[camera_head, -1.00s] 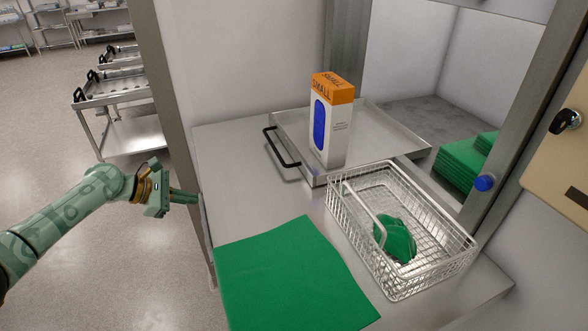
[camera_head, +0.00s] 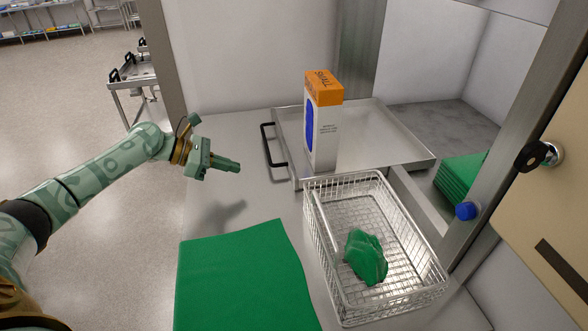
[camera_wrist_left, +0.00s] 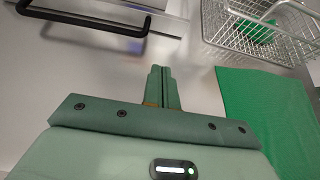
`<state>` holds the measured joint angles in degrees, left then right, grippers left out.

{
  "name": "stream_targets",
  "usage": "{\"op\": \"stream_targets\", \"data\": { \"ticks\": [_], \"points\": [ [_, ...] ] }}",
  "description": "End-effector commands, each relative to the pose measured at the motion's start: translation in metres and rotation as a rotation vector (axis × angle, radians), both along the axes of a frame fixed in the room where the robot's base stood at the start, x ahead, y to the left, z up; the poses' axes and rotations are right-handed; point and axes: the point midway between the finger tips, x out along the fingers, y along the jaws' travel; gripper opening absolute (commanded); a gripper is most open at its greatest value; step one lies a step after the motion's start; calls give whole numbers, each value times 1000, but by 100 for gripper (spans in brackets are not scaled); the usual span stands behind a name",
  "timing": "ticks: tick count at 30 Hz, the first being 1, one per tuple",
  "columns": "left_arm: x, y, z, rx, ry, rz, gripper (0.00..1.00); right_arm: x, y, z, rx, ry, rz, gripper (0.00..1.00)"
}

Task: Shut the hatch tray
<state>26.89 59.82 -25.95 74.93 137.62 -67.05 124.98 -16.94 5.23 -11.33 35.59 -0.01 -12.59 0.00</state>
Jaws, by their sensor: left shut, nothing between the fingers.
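The hatch tray (camera_head: 385,140) is a shallow steel tray standing partly out of the hatch opening onto the counter. Its black handle (camera_head: 268,146) is on its left side; the handle also shows at the upper left of the left wrist view (camera_wrist_left: 85,20). A white and orange box (camera_head: 322,125) with a blue patch stands upright on the tray's near left part. My left gripper (camera_head: 238,166) is shut and empty above the counter, left of the handle and apart from it. Its shut fingers show in the left wrist view (camera_wrist_left: 162,85). My right gripper is not in view.
A wire basket (camera_head: 318,240) holding a crumpled green item (camera_head: 366,257) stands in front of the tray, close to it. A green cloth (camera_head: 240,275) lies on the counter (camera_head: 225,135) at the front. A steel post with a blue knob (camera_head: 466,211) and folded green cloths (camera_head: 462,178) are at right.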

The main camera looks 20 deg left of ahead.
Motion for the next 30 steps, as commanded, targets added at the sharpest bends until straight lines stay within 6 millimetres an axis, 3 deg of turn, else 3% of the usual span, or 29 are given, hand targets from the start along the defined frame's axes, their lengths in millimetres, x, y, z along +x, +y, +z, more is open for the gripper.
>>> {"op": "stream_targets", "data": {
  "ticks": [5,12,18,24,30],
  "points": [
    [8,-11,-7,-6,3,1,0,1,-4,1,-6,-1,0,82],
    [33,-45,-31,-7,3,0,0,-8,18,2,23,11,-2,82],
    [55,-73,-51,-5,2,0,0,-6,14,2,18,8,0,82],
    [70,-94,-50,-2,2,1,0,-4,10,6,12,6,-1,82],
    [75,-101,-50,-2,3,1,0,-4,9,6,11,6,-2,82]
  ]
}}
